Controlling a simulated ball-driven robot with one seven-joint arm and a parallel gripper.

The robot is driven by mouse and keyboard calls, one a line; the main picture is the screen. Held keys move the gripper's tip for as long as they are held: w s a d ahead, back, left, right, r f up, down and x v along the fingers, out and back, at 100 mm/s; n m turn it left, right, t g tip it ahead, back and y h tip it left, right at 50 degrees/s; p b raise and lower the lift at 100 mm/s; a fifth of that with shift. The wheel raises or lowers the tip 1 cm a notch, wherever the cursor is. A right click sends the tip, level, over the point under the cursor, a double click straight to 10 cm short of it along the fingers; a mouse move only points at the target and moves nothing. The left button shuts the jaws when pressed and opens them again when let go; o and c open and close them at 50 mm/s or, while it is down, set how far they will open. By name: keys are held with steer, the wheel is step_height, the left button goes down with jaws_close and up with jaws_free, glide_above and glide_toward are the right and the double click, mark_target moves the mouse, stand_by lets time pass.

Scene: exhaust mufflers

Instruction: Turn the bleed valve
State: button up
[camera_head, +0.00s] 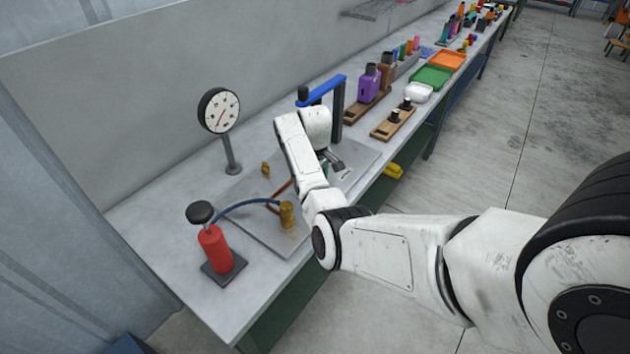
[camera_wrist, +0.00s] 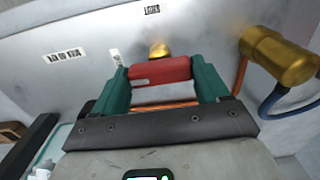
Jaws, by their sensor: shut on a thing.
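My gripper (camera_wrist: 162,82) has its teal fingers shut on a red block-shaped handle (camera_wrist: 160,70) in the wrist view; it looks like the bleed valve's handle. A small brass fitting (camera_wrist: 158,49) shows just beyond the handle. The valve's body is mostly hidden behind the handle and fingers, and I cannot tell how far it is turned. In the head view my gripper (camera_head: 326,168) is over the grey plate, largely hidden by my arm; the red handle does not show there.
A brass cylinder (camera_head: 287,215) with a blue hose stands near the plate's (camera_head: 245,215) front. A red hand pump (camera_head: 214,247) and a round gauge (camera_head: 219,110) stand left. A blue-topped frame (camera_head: 322,90) rises just behind my gripper. Bottles and trays fill the bench beyond.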

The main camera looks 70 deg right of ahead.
steer(key=shift+w+r, duration=0.1)
steer(key=shift+w, duration=0.05)
steer(key=o, duration=1.1)
steer(key=shift+c, duration=0.2)
step_height(320, 180, up, 11)
steer(key=b, duration=0.1)
steer(key=shift+b, duration=0.4)
steer(key=shift+f, duration=0.2)
